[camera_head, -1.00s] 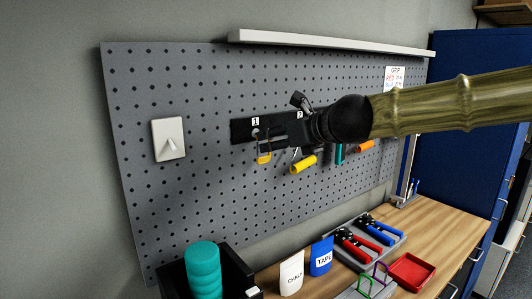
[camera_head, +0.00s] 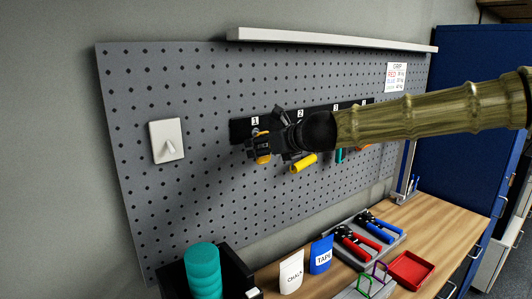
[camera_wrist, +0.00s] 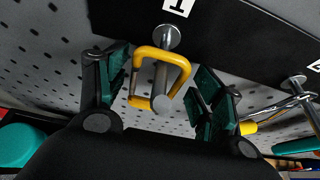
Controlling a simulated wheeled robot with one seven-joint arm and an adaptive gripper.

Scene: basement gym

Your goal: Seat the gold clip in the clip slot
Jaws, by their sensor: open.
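The gold clip (camera_wrist: 183,75) is a yellow loop hanging on the metal peg under label 1 on the pegboard. In the head view its yellow (camera_head: 263,159) shows at my gripper's tip. My gripper (camera_wrist: 163,90) is open, with one green-padded finger on each side of the clip and a gap on both sides. A grey holder (camera_head: 350,293) on the bench carries a green clip (camera_head: 364,284) and a purple clip (camera_head: 381,271). I cannot make out the clip slot itself.
Yellow (camera_head: 303,163), teal and orange handles hang to the right along the black strip (camera_head: 240,131). On the bench are a teal roller (camera_head: 203,270), chalk (camera_head: 291,272) and tape (camera_head: 321,255) packets, red and blue grippers, and a red tray (camera_head: 411,270).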

